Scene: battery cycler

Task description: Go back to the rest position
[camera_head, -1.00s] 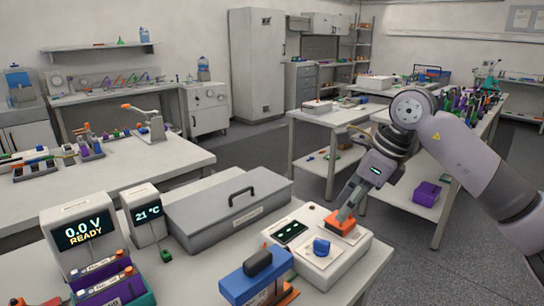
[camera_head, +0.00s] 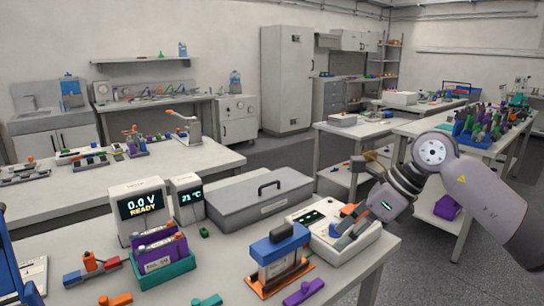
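My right arm comes in from the right edge. Its gripper (camera_head: 345,232) points down and left over the white device (camera_head: 355,257) on the front bench. The grey fingers overlap the device's top in the picture, beside a blue knob (camera_head: 335,230) and an orange part (camera_head: 349,210). The fingers hide some of the device top. I cannot tell whether they touch it, or whether they are open or shut. My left gripper is not in view.
Left of the device are a blue-topped fixture on an orange base (camera_head: 278,258), a grey case (camera_head: 258,200), a "0.0 V READY" display (camera_head: 142,206) and a teal battery tray (camera_head: 165,275). A blue frame (camera_head: 12,268) stands at the left edge. Floor shows between the benches.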

